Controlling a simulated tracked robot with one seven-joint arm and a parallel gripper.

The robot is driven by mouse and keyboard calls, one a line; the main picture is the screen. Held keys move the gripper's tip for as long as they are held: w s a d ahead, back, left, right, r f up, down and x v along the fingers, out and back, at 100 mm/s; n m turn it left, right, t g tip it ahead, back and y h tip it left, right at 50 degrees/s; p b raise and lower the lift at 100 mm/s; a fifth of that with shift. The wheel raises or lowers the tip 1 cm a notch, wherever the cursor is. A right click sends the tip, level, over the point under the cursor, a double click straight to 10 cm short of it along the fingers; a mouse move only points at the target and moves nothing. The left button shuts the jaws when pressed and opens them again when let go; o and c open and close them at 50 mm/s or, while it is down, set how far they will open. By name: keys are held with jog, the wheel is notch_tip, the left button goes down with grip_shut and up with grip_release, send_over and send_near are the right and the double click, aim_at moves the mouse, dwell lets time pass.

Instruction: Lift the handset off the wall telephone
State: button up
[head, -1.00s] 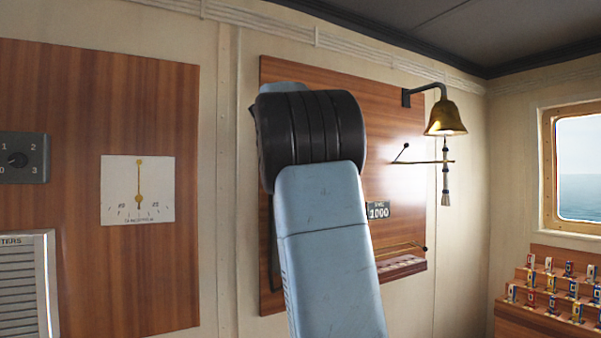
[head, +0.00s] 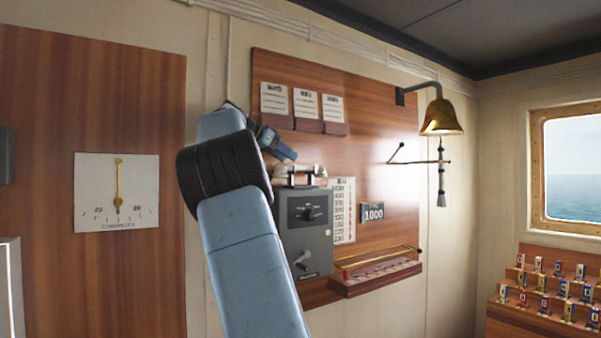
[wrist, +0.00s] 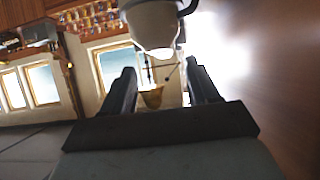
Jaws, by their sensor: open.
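The wall telephone is a grey box (head: 306,240) with a dial and a crank, fixed to the wooden wall panel in the head view. Its pale handset (head: 302,171) lies across the cradle on top. My gripper (head: 292,155) is just above and left of the handset, partly hidden behind my arm. In the wrist view my gripper (wrist: 163,88) is open, its two dark fingers spread apart. A large pale rounded thing, seemingly one end of the handset (wrist: 154,25), shows close beyond the fingertips. I cannot tell whether it lies between them; nothing is gripped.
Card holders (head: 304,108) are on the panel above the telephone. A printed list (head: 342,210), a 1000 plate (head: 372,212) and a small rack (head: 375,277) are right of it. A brass bell (head: 441,117) hangs further right. A flag shelf (head: 545,300) stands below the window.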

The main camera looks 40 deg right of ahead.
aim_at(301, 165)
jog(key=shift+w+x, duration=0.15)
jog(key=shift+x, duration=1.7)
jog(key=shift+w+x, duration=0.1)
jog(key=shift+x, duration=1.75)
jog(key=shift+d+r, duration=0.15)
jog(key=shift+r, duration=0.05)
grip_shut()
